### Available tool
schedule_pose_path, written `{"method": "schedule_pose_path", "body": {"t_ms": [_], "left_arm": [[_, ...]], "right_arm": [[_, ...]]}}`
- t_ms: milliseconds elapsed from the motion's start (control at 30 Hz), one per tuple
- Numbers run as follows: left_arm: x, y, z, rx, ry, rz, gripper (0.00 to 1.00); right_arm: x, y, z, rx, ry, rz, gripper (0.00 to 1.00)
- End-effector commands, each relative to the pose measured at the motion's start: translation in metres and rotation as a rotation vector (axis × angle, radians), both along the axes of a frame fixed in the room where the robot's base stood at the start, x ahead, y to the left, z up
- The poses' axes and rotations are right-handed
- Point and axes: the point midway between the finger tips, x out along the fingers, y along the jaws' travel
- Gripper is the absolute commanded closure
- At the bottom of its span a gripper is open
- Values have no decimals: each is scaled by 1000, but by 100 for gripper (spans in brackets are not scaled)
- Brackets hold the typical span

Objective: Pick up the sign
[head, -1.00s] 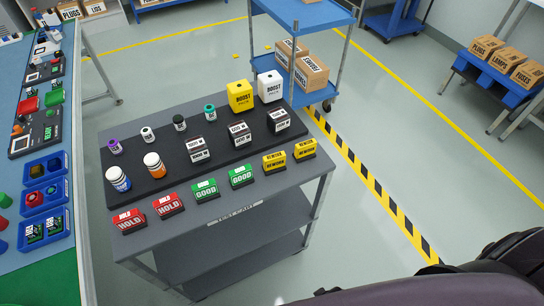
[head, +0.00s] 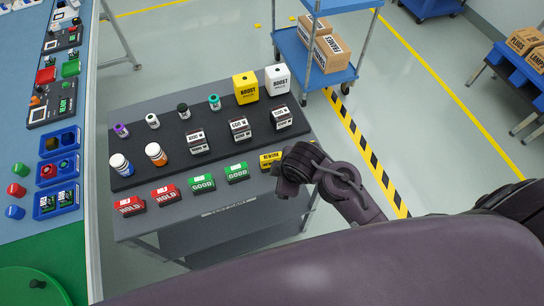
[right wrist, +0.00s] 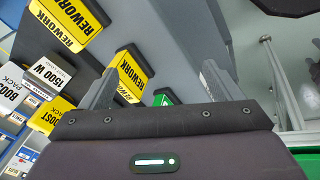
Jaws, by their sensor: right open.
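Several small signs stand along the front edge of the grey cart (head: 240,213): red HOLD signs (head: 166,195), green GOOD signs (head: 202,183) and a yellow REWORK sign (head: 270,160). My right gripper (head: 285,185) is above the cart's right front corner, beside the yellow sign, and its arm covers the other REWORK sign in the head view. In the right wrist view the right gripper (right wrist: 160,85) is open, with a REWORK sign (right wrist: 130,75) beyond and partly between its fingers. Another REWORK sign (right wrist: 70,25) is at upper left. My left gripper is out of view.
Behind the signs, a black mat (head: 180,165) holds white boxes (head: 240,130), bottles (head: 156,154), a yellow BOOST box (head: 246,88) and a white one (head: 277,80). A blue cart (head: 330,75) stands behind. A bench with bins (head: 57,170) is at left.

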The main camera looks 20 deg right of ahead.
Motion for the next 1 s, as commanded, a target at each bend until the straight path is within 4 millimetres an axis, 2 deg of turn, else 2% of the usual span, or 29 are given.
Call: {"method": "schedule_pose_path", "body": {"t_ms": [167, 267, 400, 500, 667, 1000], "left_arm": [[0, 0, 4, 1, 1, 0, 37], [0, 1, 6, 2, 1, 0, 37], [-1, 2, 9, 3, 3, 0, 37], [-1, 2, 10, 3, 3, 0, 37], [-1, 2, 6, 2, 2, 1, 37], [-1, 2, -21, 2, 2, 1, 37]], "right_arm": [[21, 17, 12, -181, -67, 495, 15], [33, 22, 18, -336, -101, 863, 15], [47, 17, 25, -582, -112, 1403, 15], [53, 10, 28, -700, -97, 1657, 15], [56, 3, 24, -772, -78, 1826, 15], [70, 4, -15, -774, -76, 1831, 15]]}}
